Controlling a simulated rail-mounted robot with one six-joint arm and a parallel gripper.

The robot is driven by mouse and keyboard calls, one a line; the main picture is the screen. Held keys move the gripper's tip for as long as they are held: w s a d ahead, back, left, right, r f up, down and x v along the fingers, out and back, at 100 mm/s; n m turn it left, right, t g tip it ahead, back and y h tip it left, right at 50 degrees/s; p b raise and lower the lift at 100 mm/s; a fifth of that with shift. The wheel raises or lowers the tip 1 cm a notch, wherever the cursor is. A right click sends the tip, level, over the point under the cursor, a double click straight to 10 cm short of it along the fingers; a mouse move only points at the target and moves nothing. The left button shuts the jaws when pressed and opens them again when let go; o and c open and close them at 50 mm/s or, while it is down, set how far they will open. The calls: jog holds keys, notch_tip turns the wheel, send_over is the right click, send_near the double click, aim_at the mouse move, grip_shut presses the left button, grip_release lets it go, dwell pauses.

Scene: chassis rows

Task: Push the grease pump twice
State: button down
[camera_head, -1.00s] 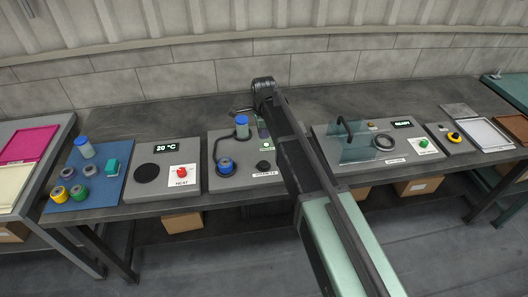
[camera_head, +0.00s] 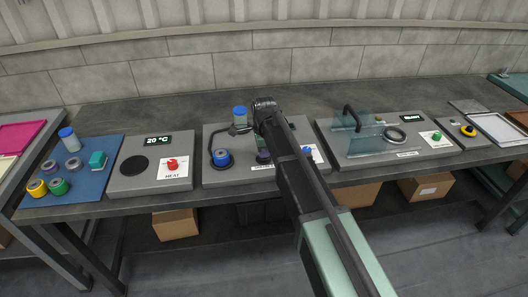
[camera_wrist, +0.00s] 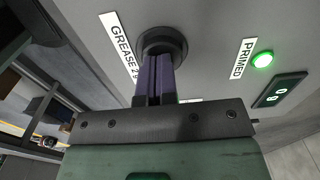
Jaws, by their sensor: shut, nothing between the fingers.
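The grease pump (camera_wrist: 172,40) is a round black knob on a grey panel, beside a white label starting "GREASE 2" (camera_wrist: 122,42) in the wrist view. My gripper (camera_wrist: 157,62) has its two purple fingers together with nothing between them, tips at the knob; I cannot tell whether they press it down. A round lamp (camera_wrist: 262,60) beside the "PRIMED" label (camera_wrist: 242,58) is lit green. A small dark display (camera_wrist: 280,90) shows green digits I cannot read surely. In the head view my gripper (camera_head: 263,157) is over the middle grey station (camera_head: 225,178), mostly hidden by my arm.
A blue-capped bottle (camera_head: 240,115) and a blue round part (camera_head: 221,158) stand close left of my gripper. A heater unit (camera_head: 150,185) is further left. A clear-shielded station (camera_head: 375,155) stands close on the right.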

jog(key=shift+s+f+b, duration=0.1)
jog(key=shift+f+b, duration=0.85)
jog(key=shift+b, duration=0.15)
jog(key=shift+r, duration=0.2)
notch_tip(320, 180, up, 14)
jog(key=p, duration=1.4)
jog(key=shift+p, duration=0.3)
